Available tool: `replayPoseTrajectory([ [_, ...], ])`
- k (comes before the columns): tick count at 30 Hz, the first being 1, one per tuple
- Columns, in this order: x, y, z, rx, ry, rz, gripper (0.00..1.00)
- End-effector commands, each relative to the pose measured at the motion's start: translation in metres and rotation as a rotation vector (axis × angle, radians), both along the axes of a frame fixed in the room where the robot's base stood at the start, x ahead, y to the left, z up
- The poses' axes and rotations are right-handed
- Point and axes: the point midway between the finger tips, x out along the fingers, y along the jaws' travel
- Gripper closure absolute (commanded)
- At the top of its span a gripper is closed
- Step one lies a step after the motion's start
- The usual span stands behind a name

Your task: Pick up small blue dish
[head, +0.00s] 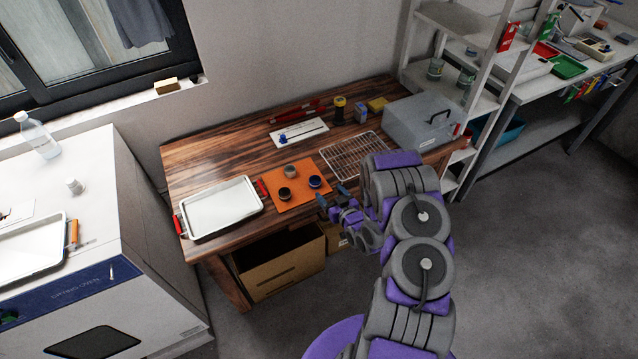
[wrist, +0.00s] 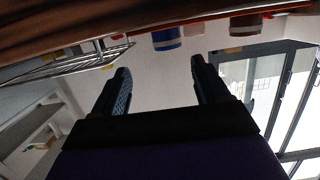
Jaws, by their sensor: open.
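The small blue dish (head: 315,182) sits at the right side of an orange mat (head: 300,200) on the wooden table. A dark dish (head: 284,195) is left of it and a grey dish (head: 290,171) is behind. My gripper (head: 332,195) is open and empty, just in front and right of the blue dish, apart from it. In the wrist view, which is upside down, my open fingers (wrist: 160,70) show with a blue round object (wrist: 166,38) beyond them, seemingly the blue dish. A reddish-brown object (wrist: 246,24) is to its right.
A metal tray (head: 222,208) lies left of the mat and a wire rack (head: 352,157) to the right. A grey toolbox (head: 422,120) stands at the table's right end. An open cardboard box (head: 285,265) is under the table. Bare wood lies behind the tray.

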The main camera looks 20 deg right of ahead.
Motion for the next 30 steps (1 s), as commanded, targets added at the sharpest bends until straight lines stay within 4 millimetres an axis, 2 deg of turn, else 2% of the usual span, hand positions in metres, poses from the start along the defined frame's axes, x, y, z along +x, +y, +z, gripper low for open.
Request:
replayPoseTrajectory([
  [3, 0.025, 0.008, -0.004, -0.006, -0.002, 0.004, 0.25],
  [9, 0.054, 0.006, -0.012, -0.004, 0.001, 0.003, 0.25],
  [20, 0.072, 0.000, -0.019, 0.003, 0.003, 0.001, 0.25],
  [30, 0.112, 0.005, -0.026, -0.006, 0.001, 0.002, 0.25],
])
